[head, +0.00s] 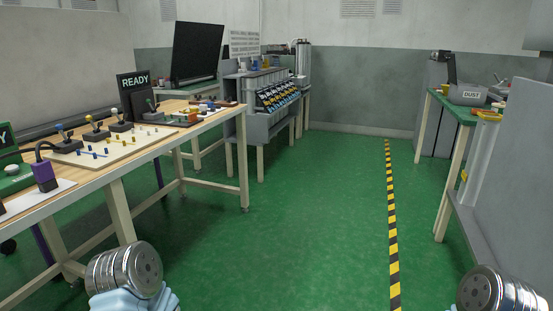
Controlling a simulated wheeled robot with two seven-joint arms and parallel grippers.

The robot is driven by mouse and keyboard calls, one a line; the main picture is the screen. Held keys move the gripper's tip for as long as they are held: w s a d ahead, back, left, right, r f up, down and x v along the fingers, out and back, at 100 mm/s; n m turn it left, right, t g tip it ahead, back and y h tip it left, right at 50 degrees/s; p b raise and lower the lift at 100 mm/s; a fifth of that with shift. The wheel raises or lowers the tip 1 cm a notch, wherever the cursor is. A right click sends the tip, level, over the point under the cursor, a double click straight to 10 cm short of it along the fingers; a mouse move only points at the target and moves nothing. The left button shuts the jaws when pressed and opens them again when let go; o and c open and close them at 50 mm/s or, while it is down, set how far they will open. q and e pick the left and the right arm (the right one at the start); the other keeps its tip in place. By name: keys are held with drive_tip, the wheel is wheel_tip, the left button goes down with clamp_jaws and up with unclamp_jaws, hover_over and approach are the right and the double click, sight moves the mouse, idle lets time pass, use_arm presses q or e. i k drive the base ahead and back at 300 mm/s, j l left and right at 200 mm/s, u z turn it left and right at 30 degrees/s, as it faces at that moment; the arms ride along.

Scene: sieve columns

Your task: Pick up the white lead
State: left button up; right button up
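I cannot make out a white lead in the head view. On the long wooden-topped bench at the left, a purple plug-like block (44,176) with a dark cable stands at the near end. It is beside a green device (14,178) cut off by the left edge. Parts of my two arms show at the bottom left and bottom right, with round metal joints. Neither gripper is in view.
The wooden-topped bench (187,125) carries a pale board with joysticks (96,131) and a READY sign (134,82). A grey rack (268,122) stands behind. A DUST bin (469,95) sits on the right table. Green floor with a striped line (391,215) is clear between.

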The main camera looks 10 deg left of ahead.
sight(202, 107)
drive_tip(key=i+l+u, duration=0.7)
drive_tip(key=i, duration=0.15)
drive_tip(key=i+l+u, duration=0.35)
